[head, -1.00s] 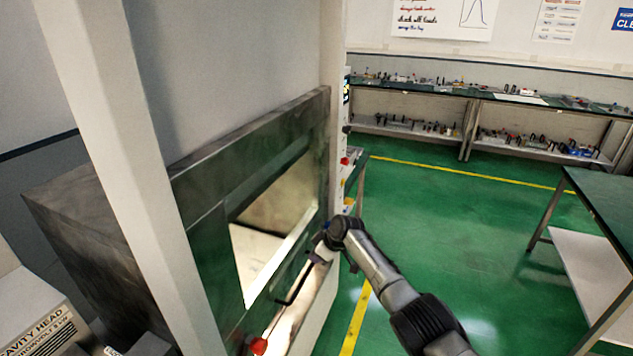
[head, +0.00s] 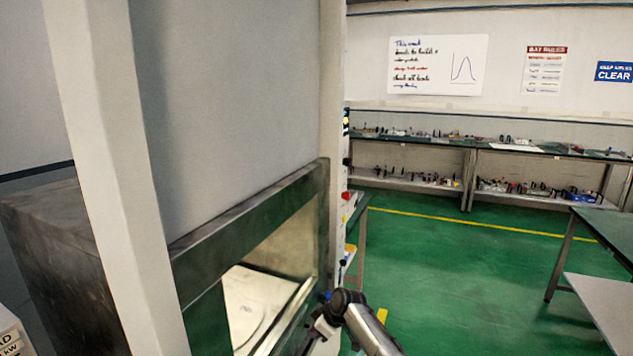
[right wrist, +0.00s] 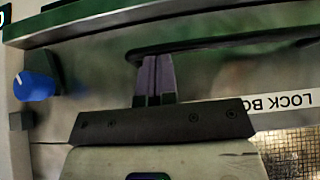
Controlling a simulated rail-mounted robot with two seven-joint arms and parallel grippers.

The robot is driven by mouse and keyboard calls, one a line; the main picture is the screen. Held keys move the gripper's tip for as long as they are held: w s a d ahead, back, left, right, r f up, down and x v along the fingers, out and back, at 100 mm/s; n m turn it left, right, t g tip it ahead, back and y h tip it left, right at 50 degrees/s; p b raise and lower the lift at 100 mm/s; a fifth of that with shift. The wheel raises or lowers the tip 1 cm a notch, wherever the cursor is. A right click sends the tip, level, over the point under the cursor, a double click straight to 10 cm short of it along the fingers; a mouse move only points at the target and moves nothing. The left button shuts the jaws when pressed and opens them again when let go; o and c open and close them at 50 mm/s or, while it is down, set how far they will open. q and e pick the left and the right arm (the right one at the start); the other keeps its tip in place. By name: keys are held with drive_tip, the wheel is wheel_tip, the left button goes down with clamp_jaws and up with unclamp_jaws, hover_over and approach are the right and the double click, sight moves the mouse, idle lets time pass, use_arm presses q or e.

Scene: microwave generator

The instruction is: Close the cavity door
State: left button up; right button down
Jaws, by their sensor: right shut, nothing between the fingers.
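The microwave cavity opening (head: 262,300) shows at lower centre in the head view, its lit interior visible inside a dark metal frame (head: 250,215). My right gripper (head: 318,328) is at the frame's lower right. In the right wrist view the right gripper (right wrist: 154,75) is shut and empty. Its fingertips meet or overlap a long black bar handle (right wrist: 230,38); I cannot tell if they touch it. The handle is on a smudged metal panel (right wrist: 215,75), apparently the cavity door. Most of the panel is hidden or out of frame in the head view. My left gripper is not in view.
A white post (head: 115,180) stands in front of the cabinet at left. A blue knob (right wrist: 38,87) and a LOCK BO label (right wrist: 285,104) are near the handle. A green-topped table (head: 605,225) stands at right, with open green floor (head: 450,260) between.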

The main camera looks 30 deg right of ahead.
drive_tip(key=shift+d+f, duration=0.15)
drive_tip(key=shift+f, duration=0.35)
drive_tip(key=shift+s+f, duration=0.1)
drive_tip(key=r+p, duration=0.1)
drive_tip(key=r, duration=0.1)
drive_tip(key=r+p, duration=0.1)
drive_tip(key=r, duration=0.1)
drive_tip(key=w+r+p, duration=0.1)
drive_tip(key=shift+a+r+p, duration=0.3)
drive_tip(key=shift+r+p, duration=0.05)
drive_tip(key=shift+r, duration=0.05)
drive_tip(key=p+v, duration=0.2)
drive_tip(key=v, duration=0.7)
drive_tip(key=shift+s+d+p, duration=0.15)
drive_tip(key=shift+d+p, duration=0.05)
drive_tip(key=shift+p, duration=0.2)
drive_tip(key=shift+r, duration=0.1)
